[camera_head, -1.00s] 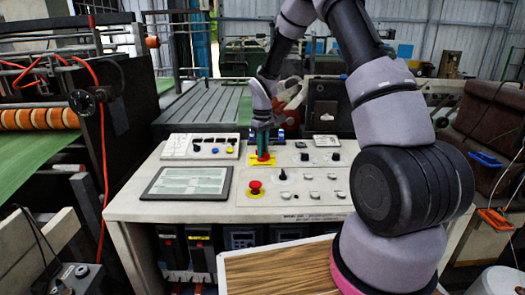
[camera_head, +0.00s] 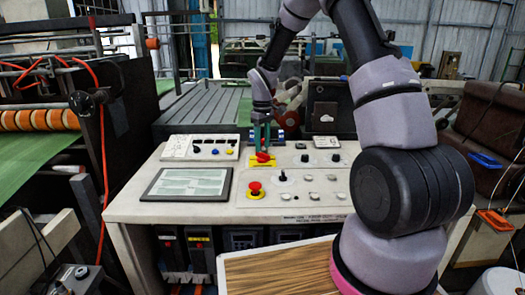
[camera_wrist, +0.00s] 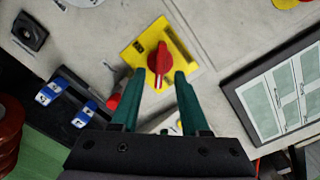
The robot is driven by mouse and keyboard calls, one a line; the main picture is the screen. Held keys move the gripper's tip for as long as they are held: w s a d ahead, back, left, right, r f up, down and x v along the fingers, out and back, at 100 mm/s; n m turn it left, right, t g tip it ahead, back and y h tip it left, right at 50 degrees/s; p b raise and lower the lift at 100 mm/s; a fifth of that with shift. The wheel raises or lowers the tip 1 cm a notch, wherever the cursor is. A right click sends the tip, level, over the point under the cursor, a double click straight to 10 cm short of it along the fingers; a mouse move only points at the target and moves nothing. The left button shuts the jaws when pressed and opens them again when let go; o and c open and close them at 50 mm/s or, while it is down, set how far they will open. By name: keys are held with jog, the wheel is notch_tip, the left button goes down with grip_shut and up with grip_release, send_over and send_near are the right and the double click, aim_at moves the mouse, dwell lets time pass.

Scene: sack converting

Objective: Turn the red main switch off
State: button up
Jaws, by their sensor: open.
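The red main switch (camera_wrist: 161,62) is a red rotary knob on a yellow square plate (camera_wrist: 182,47), set in the pale control panel. In the head view the red switch (camera_head: 262,157) is at the back of the panel, partly hidden by my gripper. My gripper (camera_wrist: 160,78) has green fingers, which are open, one to each side of the knob's near end in the wrist view. In the head view my gripper (camera_head: 262,148) points down over the switch. I cannot tell whether the fingers touch the knob.
A red emergency button (camera_head: 255,188) on a yellow base sits in front of the switch. A framed screen (camera_head: 187,184) lies left, below a small box with knobs (camera_head: 201,147). Several small knobs and buttons (camera_head: 310,178) are to the right. Blue rocker switches (camera_wrist: 66,102) are close by.

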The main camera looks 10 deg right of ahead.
notch_tip(320, 180, up, 8)
jog(key=shift+f, duration=0.2)
notch_tip(320, 180, up, 9)
jog(key=m+t, duration=0.1)
jog(key=m, duration=0.1)
send_over(262, 153)
jog(key=s+d, duration=0.2)
jog(key=s, duration=0.3)
jog(key=s+d+r+m+t+y, duration=0.1)
jog(key=s+d+r+m+t, duration=0.15)
jog(key=s+r, duration=0.45)
jog(key=s+d+r+m+t, duration=0.1)
jog(key=s+r+m, duration=0.3)
jog(key=s, duration=0.5)
jog(key=s+r+m+t+y, duration=0.1)
jog(key=s+r+m+t, duration=0.1)
jog(key=s, duration=0.7)
jog(key=shift+s+d+m+t, duration=0.2)
jog(key=shift+d+m+t, duration=0.05)
jog(key=shift+m+t, duration=0.1)
